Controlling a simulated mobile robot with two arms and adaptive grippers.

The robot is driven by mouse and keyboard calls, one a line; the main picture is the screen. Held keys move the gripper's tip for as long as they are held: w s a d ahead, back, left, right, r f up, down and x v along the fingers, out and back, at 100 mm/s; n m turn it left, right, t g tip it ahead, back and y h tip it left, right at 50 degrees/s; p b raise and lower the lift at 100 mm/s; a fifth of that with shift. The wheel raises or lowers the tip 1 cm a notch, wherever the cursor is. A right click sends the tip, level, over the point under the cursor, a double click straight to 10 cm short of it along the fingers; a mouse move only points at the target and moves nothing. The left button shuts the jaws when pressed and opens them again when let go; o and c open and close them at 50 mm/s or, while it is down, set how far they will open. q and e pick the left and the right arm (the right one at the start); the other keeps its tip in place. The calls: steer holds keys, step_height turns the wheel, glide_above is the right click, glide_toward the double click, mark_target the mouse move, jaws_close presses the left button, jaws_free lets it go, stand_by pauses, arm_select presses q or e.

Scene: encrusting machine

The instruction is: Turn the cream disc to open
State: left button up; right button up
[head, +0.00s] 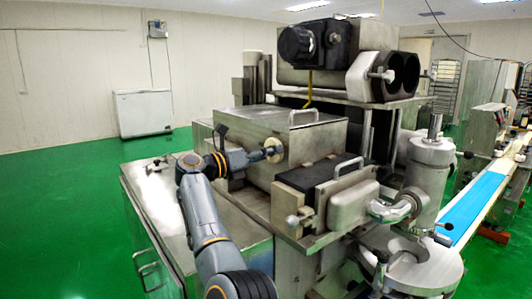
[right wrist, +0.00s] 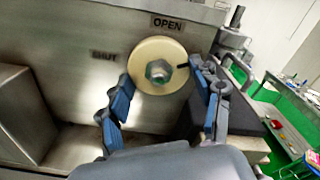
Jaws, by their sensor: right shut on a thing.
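The cream disc (right wrist: 146,52) is on the front of a steel housing, with a hexagonal metal nut (right wrist: 158,71) at its centre. It also shows small in the head view (head: 273,143). The OPEN label (right wrist: 167,24) is above the disc and the SHUT label (right wrist: 104,56) to its left. A short dark mark shows at the disc's right edge, by neither label. My right gripper (right wrist: 165,98) is shut on the disc, with blue-padded fingers at its lower left and right. In the head view, my right gripper (head: 262,155) reaches the disc from the left. My left gripper is not in view.
The steel housing (head: 310,133) has a handle on top. A second handled box (head: 345,195) projects to the right of the disc. A flat steel top (head: 155,190) lies at left, and a blue conveyor belt (head: 475,205) runs at far right. Green floor is open at left.

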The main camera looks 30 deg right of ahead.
steer(key=shift+r+n+p, duration=0.15)
steer(key=shift+n+p, duration=0.85)
steer(key=shift+n, duration=1)
steer(key=shift+r+n+p, duration=0.15)
steer(key=shift+n+p, duration=0.8)
steer(key=shift+n, duration=1.05)
steer(key=shift+r+n+p, duration=0.15)
steer(key=shift+n+p, duration=0.85)
steer(key=shift+n, duration=1)
steer(key=shift+s, duration=0.1)
steer(key=o, duration=1)
steer(key=shift+f, duration=0.1)
steer(key=shift+o, duration=0.8)
steer(key=shift+d+f, duration=0.1)
steer(key=shift+n, duration=0.3)
steer(key=a, duration=0.7)
steer(key=shift+s+a, duration=0.25)
